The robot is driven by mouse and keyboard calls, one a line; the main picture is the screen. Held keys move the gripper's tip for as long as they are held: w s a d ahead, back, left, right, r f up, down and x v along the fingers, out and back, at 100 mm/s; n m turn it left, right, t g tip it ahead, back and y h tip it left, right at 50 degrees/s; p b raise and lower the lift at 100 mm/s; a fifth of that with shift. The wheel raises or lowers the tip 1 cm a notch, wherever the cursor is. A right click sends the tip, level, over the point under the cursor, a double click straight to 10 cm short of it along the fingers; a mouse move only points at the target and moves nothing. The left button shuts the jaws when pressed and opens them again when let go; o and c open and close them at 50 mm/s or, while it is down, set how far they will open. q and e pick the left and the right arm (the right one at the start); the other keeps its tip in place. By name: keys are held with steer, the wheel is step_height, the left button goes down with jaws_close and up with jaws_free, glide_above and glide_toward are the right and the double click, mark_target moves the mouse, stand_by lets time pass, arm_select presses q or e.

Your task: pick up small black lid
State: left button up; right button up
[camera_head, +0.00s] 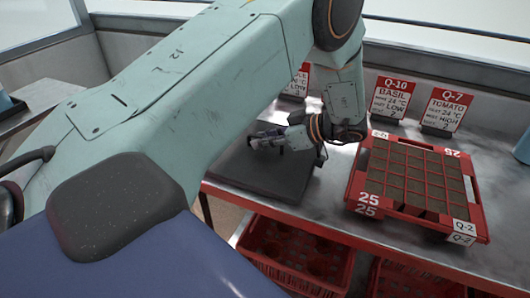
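My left arm reaches across the view. Its gripper (268,140) is low over a flat dark square slab (285,188) at the table's front edge, with the fingers pointing left. The fingers are small and dark, and I cannot tell whether they are apart or closed on something. I cannot make out a separate small black lid; the gripper and arm cover part of the slab. My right gripper is not in view.
A red seed tray (474,209) with soil cells stands on the metal table (327,205), right of the slab. Red-and-white signs for basil (391,98) and tomato (446,109) stand behind it. Red crates (296,252) sit below the table.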

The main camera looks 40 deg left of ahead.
arm_select(q)
steer(key=shift+d, duration=0.1)
jaws_close()
steer(key=shift+r, duration=0.1)
